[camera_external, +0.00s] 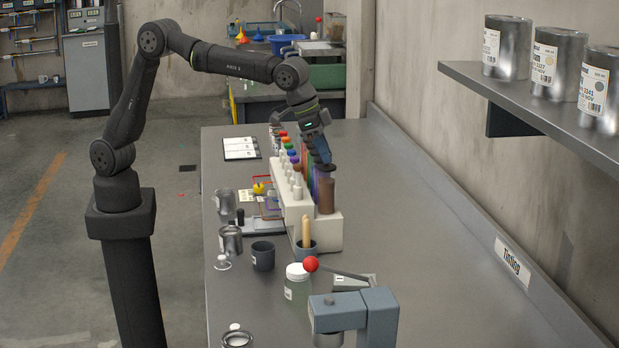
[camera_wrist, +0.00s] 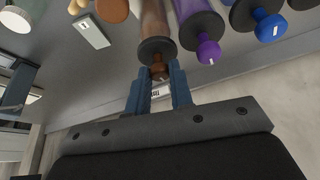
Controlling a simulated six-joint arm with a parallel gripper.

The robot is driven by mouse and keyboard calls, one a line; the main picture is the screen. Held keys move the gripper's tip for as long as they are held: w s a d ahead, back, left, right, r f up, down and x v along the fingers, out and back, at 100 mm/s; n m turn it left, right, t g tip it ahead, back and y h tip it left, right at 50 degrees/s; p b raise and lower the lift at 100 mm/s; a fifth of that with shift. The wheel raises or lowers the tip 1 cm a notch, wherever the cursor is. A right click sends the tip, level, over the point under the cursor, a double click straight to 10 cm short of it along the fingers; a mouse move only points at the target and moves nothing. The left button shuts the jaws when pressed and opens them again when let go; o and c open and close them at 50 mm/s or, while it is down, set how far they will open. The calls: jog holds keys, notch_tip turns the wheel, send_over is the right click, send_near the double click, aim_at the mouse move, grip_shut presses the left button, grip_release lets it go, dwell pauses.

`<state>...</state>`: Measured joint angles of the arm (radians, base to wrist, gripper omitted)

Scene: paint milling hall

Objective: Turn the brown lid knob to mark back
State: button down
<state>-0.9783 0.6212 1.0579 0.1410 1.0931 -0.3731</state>
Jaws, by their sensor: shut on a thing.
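The brown canister (camera_external: 326,196) stands at the near end of the row in the white rack (camera_external: 297,205). In the wrist view the brown canister (camera_wrist: 154,20) has a dark lid (camera_wrist: 157,49) with a small brown knob (camera_wrist: 159,71). My gripper (camera_external: 323,166) reaches down to the top of this canister. In the wrist view the blue fingers of my gripper (camera_wrist: 158,76) are on both sides of the brown knob, shut on it. The fingers partly hide the knob, and I cannot make out which way it points or its marks.
Purple (camera_wrist: 208,51) and blue (camera_wrist: 270,26) knobs sit close beside the brown one. A jar (camera_external: 297,287), a dark cup (camera_external: 263,256) and a grey device with a red-balled lever (camera_external: 311,264) stand nearer the camera. The bench's right side is clear up to the wall.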

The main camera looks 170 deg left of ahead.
jog(key=c, duration=1.3)
grip_release()
jog(key=v, duration=1.7)
jog(key=shift+d+r, duration=0.1)
jog(key=shift+d, duration=0.1)
jog(key=x, duration=1.7)
jog(key=shift+a, duration=0.2)
